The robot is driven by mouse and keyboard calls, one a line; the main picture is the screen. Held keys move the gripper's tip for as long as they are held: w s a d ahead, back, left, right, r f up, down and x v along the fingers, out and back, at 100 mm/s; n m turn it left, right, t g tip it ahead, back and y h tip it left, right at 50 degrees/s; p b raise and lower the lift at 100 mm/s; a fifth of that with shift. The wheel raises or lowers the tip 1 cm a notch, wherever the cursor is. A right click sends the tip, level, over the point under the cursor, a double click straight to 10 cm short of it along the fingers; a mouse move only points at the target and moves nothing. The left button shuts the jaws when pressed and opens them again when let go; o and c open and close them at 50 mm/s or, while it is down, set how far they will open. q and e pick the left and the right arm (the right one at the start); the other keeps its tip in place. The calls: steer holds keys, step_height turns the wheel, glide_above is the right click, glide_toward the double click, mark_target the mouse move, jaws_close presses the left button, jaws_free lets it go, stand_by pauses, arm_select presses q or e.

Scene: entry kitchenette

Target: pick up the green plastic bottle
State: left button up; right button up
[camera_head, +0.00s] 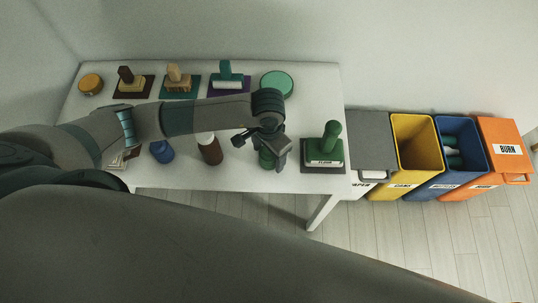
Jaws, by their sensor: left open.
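A green object that looks like the green plastic bottle (266,160) stands on the white table (225,178), near its front edge. It is mostly hidden beneath my left gripper (262,148). My left gripper is open, with its fingers spread above and around the object's top. I cannot tell whether they touch it. My right gripper is not in view.
A green stamp-like item (328,145) on a dark mat stands close right of the gripper. A brown bottle (210,150) and blue bottle (161,151) stand left. A green round tin (277,84) is behind. Yellow (417,150), blue (440,185) and orange (500,140) bins stand right.

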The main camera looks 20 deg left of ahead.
arm_select(q)
steer(key=shift+c, duration=0.3)
steer(key=c, duration=1.1)
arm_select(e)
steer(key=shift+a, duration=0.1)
arm_select(q)
steer(key=shift+r, duration=0.1)
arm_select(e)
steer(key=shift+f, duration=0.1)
